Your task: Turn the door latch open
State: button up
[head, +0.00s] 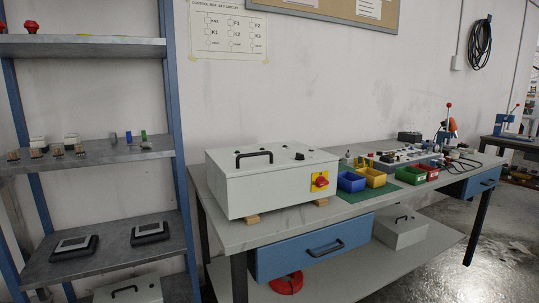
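I see nothing that is clearly a door latch. A light grey box (263,187) stands on the workbench, raised on small wooden blocks. It has a black handle (254,158) on top and a red rotary knob (320,181) on a yellow plate at the right of its front face. A small dark fitting (299,156) sits on its top near the right. Whether any of these is the latch I cannot tell. My gripper is not in view.
The workbench (235,235) carries blue (350,182), yellow and green bins, with tools behind. A blue drawer (312,248) is shut beneath. A metal shelf rack (174,130) stands at left. Open floor (490,260) shows at the lower right.

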aim_at(299, 157)
jog(key=i+u, duration=0.2)
jog(key=i, duration=1)
